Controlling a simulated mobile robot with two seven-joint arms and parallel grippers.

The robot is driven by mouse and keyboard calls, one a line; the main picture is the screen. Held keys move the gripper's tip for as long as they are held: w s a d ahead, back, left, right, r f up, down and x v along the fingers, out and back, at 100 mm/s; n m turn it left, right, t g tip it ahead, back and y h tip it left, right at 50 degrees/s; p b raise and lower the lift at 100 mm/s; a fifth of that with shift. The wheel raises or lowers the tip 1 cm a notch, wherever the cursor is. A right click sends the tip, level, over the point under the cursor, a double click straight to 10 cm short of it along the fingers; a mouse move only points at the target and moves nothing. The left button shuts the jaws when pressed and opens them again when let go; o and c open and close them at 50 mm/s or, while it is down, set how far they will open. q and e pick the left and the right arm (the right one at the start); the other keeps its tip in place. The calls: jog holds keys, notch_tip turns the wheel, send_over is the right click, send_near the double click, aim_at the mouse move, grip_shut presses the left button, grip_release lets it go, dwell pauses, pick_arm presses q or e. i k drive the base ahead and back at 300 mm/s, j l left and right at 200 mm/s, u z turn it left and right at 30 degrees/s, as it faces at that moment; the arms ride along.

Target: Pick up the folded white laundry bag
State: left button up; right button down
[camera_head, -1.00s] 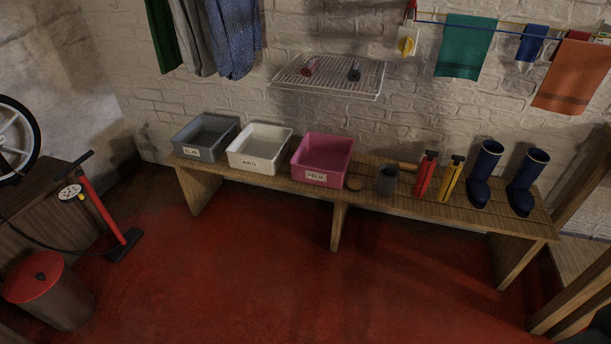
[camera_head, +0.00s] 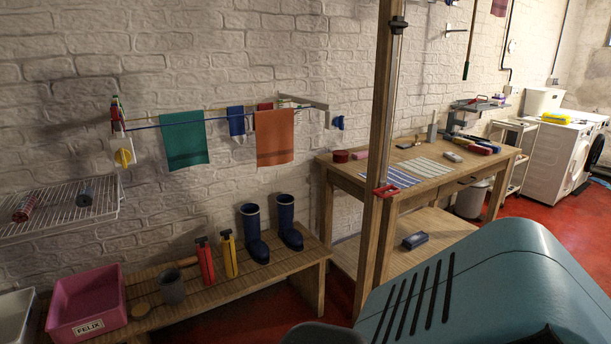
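I cannot make out a folded white laundry bag for certain. A pale flat cloth-like item (camera_head: 425,167) lies on the wooden workbench (camera_head: 345,178), beside a blue-and-white striped one (camera_head: 388,178); I cannot tell what either is. A white box-like container (camera_head: 543,101) stands at the far right near the white washing machines (camera_head: 556,158). Neither of my grippers is in view.
A wooden post (camera_head: 380,130) stands before the workbench. Red floor (camera_head: 545,212) shows clear at the right.

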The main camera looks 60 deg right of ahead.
aim_at(454, 158)
jog(key=z, duration=2.9)
